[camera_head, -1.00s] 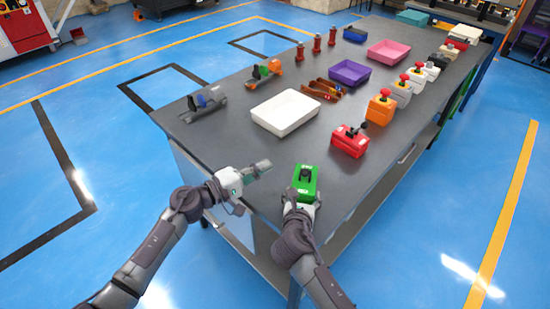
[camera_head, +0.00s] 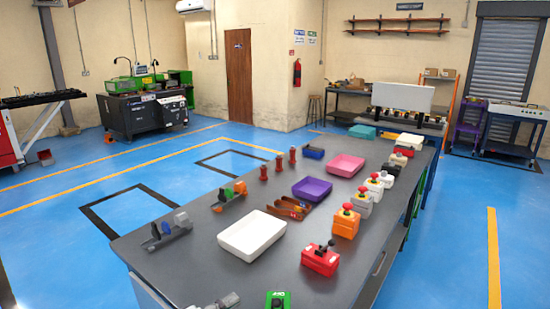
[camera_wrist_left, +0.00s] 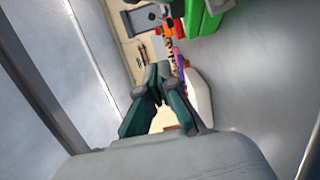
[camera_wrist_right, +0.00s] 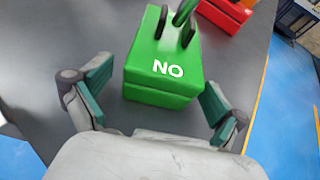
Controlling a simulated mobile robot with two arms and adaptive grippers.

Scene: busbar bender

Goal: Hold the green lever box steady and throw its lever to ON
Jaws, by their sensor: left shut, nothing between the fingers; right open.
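The green lever box (camera_head: 278,300) stands on the near end of the dark table, cut off by the bottom edge in the head view. My left gripper (camera_head: 228,301) is shut and empty, left of the box. In the left wrist view the box (camera_wrist_left: 205,18) is at the top right.
A red lever box (camera_head: 320,260) stands behind and right of the green one. A white tray (camera_head: 252,236) lies behind it to the left. Orange and grey button boxes line the right edge. Bare tabletop (camera_head: 190,265) lies around my left gripper.

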